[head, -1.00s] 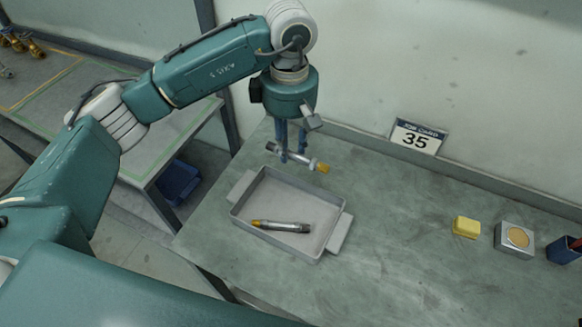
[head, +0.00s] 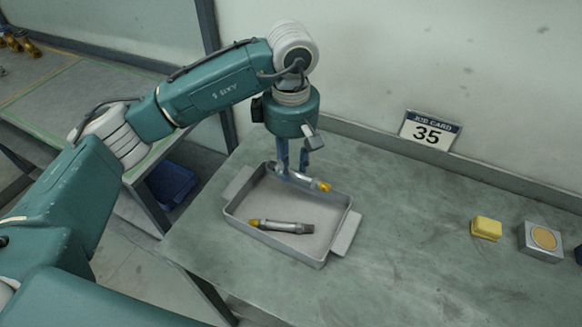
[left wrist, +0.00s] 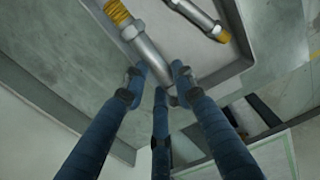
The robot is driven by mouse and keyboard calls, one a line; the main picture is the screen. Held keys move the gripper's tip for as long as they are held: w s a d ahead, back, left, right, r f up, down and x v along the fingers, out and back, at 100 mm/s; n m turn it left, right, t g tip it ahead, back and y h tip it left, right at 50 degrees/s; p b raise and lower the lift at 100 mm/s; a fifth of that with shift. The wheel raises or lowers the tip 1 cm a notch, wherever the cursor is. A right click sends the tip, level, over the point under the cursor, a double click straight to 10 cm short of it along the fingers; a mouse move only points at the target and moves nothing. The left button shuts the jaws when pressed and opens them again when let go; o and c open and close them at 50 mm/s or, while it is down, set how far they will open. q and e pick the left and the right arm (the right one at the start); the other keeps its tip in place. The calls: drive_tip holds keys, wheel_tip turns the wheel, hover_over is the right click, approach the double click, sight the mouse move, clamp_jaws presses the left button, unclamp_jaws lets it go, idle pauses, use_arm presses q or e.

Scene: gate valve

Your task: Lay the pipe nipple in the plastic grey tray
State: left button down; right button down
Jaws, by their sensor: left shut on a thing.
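My left gripper (head: 292,168) is shut on a pipe nipple (head: 308,181), a grey metal tube with a yellow threaded end pointing right. It holds the nipple low at the back edge of the plastic grey tray (head: 232,213); whether they touch I cannot tell. In the left wrist view the three blue fingers (left wrist: 158,80) close around the held nipple (left wrist: 148,52), with the tray behind. A second nipple (head: 282,227) with a yellow end lies on the tray floor; it also shows in the left wrist view (left wrist: 192,11). My right gripper is not in view.
A job card (head: 430,131) reading 35 stands against the wall. A yellow block (head: 487,228) and a grey box with a tan disc (head: 541,241) are at the right. The bench between them and the tray is clear. A blue bin (head: 171,184) is below at left.

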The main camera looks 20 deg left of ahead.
use_arm(q)
drive_tip(key=shift+f+b, duration=1.9)
drive_tip(key=shift+f, duration=2.4)
drive_tip(key=c, duration=1.3)
unclamp_jaws()
drive_tip(key=shift+c, duration=0.2)
drive_tip(key=shift+s, duration=0.1)
drive_tip(key=shift+r, duration=0.1)
wheel_tip(320, 180, up, 12)
drive_tip(key=shift+f, duration=0.1)
